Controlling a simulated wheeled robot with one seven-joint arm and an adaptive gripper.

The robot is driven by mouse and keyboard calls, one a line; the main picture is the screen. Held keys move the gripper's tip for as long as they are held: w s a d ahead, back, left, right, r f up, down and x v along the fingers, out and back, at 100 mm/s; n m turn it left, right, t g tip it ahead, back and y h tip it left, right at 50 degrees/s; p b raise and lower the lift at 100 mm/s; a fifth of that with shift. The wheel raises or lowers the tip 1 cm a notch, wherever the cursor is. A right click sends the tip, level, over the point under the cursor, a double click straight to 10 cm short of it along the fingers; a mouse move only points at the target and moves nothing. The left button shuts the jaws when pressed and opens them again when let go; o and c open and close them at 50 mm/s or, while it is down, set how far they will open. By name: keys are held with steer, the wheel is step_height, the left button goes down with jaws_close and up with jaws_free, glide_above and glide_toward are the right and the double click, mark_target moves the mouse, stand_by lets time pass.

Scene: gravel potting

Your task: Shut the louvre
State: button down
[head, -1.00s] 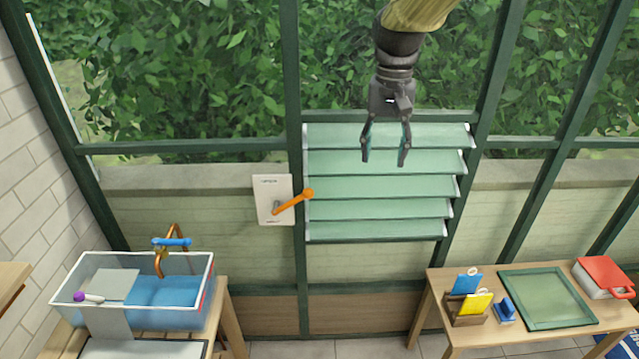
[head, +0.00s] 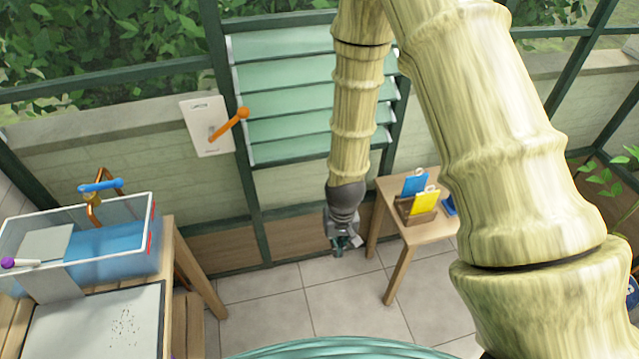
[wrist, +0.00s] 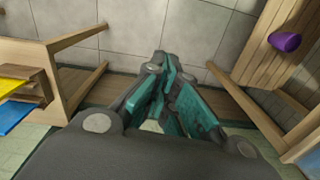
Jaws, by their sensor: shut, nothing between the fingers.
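The louvre (head: 285,97) is a stack of pale green glass slats in a dark green frame, partly hidden behind my arm in the head view. The slats look tilted, with edges standing out at the right. Its orange lever (head: 229,124) sits on a white plate (head: 197,133) left of the slats and slants up to the right. My gripper (head: 341,246) hangs low, right of and well below the lever, above the tiled floor. It also shows in the wrist view (wrist: 172,122), shut and empty.
A water basin (head: 152,235) stands on a wooden table at the left. A small table (head: 440,232) at the right bears a holder (head: 415,211) with blue and yellow packets. Tiled floor (head: 300,305) lies clear between them.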

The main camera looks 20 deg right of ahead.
steer(key=s+d+f+b, duration=0.1)
steer(key=s+f, duration=0.7)
steer(key=s, duration=0.3)
steer(key=s+f+n+b, duration=0.1)
steer(key=s+f+b, duration=0.1)
steer(key=s+f, duration=0.6)
steer(key=s, duration=0.3)
steer(key=shift+s+d+f+n, duration=0.3)
steer(key=shift+s+d, duration=0.1)
steer(key=shift+a, duration=0.1)
